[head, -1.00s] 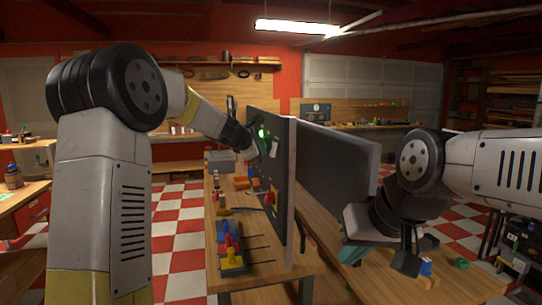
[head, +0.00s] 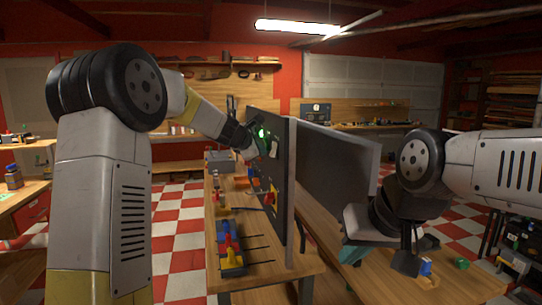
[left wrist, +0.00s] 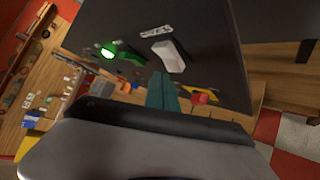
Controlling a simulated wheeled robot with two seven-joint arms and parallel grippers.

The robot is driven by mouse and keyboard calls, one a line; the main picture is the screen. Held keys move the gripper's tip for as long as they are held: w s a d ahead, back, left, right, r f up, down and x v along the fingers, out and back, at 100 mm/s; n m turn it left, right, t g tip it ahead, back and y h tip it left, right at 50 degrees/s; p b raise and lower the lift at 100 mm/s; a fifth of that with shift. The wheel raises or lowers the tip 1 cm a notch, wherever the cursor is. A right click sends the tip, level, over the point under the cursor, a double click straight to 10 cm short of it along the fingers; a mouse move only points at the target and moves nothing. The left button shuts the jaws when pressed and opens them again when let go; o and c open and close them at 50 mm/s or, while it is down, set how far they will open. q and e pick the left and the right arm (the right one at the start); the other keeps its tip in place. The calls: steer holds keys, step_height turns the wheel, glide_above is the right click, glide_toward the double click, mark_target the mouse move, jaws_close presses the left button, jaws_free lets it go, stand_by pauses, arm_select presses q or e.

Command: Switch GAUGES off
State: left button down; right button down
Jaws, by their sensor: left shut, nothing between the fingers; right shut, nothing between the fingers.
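A dark upright panel (head: 283,215) stands on the workbench in the head view. In the left wrist view its face (left wrist: 205,30) carries a white rocker-like switch (left wrist: 168,55) with a small light label (left wrist: 150,32) above it, too small to read. Left of the switch is a green part with a lit green lamp (left wrist: 108,52). My left gripper (head: 254,152) is close to the panel face; its teal fingers (left wrist: 164,90) are shut and empty, just below the white switch in the picture. Contact cannot be told. My right gripper (head: 352,253) is shut and empty over the right-hand bench.
Lower on the panel are a red part (left wrist: 205,97) and yellow parts. A block with red, yellow and blue pieces (head: 231,258) lies on the bench left of the panel. A second dark panel (head: 335,160) stands to the right. Small blue (head: 425,268) and green (head: 461,264) items lie on the right-hand bench.

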arm_select(q)
steer(key=shift+d, duration=0.1)
steer(key=shift+w+d+f, duration=0.1)
steer(key=shift+d+f, duration=0.05)
steer(key=shift+d, duration=0.1)
stand_by(0.3)
steer(key=shift+w+d+f, duration=0.1)
steer(key=shift+d+f, duration=0.1)
steer(key=shift+d, duration=0.25)
stand_by(0.6)
steer(key=shift+a, duration=0.15)
steer(key=shift+s+a+r, duration=0.2)
steer(key=shift+a+r, duration=0.15)
steer(key=shift+a, duration=0.3)
steer(key=a, duration=0.1)
steer(key=a+r, duration=0.1)
steer(key=a, duration=0.1)
steer(key=s+a+r, duration=0.1)
steer(key=shift+s+a, duration=0.1)
steer(key=shift+a, duration=0.1)
stand_by(0.3)
steer(key=shift+r, duration=0.1)
